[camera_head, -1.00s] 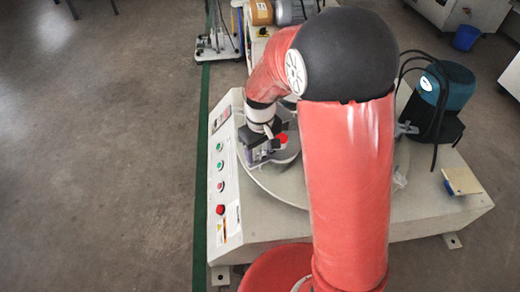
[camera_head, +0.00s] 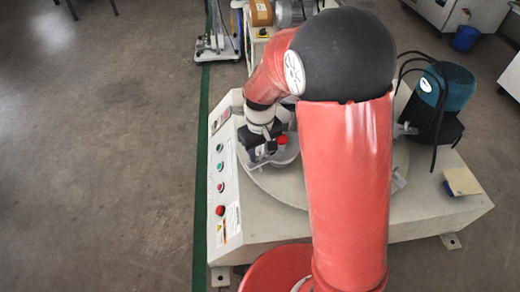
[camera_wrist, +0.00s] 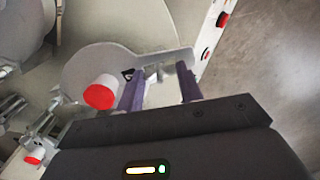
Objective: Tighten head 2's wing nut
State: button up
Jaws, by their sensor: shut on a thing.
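The grey polishing head plate (camera_wrist: 90,62) with a red-capped knob (camera_wrist: 100,94) lies under my gripper in the wrist view. The red cap also shows in the head view (camera_head: 282,139). My gripper (camera_wrist: 161,72) has its two purple fingers pointing down at the narrow end of the plate. It is shut on a small grey part between the fingertips, which appears to be the wing nut (camera_wrist: 152,71). The nut's wings are mostly hidden by the fingers. In the head view, my gripper (camera_head: 262,150) is at the left side of the machine, left of the red cap.
The machine's panel, with several buttons including a red one (camera_head: 220,210), runs along its left edge. A teal motor (camera_head: 452,88) with black cables stands on the right, near a tan block (camera_head: 462,181). Another red-capped knob (camera_wrist: 33,158) shows at the wrist view's lower left.

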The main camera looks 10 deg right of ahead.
jog(key=m+p, duration=0.1)
jog(key=m, duration=0.3)
jog(key=shift+r, duration=0.1)
jog(key=m+p, duration=0.1)
jog(key=m, duration=0.3)
jog(key=shift+m, duration=0.3)
jog(key=m+p, duration=0.2)
jog(key=m, duration=0.2)
jog(key=shift+m+p, duration=1.05)
jog(key=shift+m, duration=1.05)
jog(key=o, duration=1)
